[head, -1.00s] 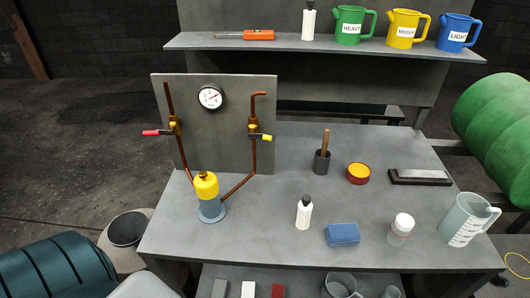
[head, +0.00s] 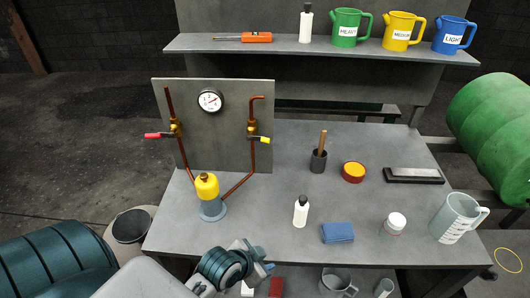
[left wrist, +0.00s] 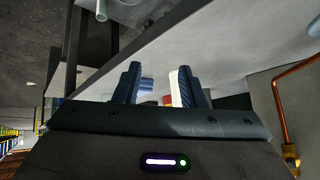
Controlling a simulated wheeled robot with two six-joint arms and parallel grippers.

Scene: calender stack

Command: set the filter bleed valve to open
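A grey panel (head: 222,150) on the bench carries two copper pipes with brass valves. The left valve has a red lever (head: 154,135) pointing left, across its pipe. The right valve has a yellow lever (head: 264,139) pointing right, across its pipe. Which one is the bleed valve I cannot tell. Both pipes run down to a yellow-topped filter canister (head: 208,190). My left gripper (head: 262,266) is at the bench's front edge, below the canister and away from both levers. In the left wrist view its fingers (left wrist: 158,84) stand apart and empty. My right gripper is out of view.
A pressure gauge (head: 210,100) sits between the valves. A bucket (head: 131,227) stands on the floor at left.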

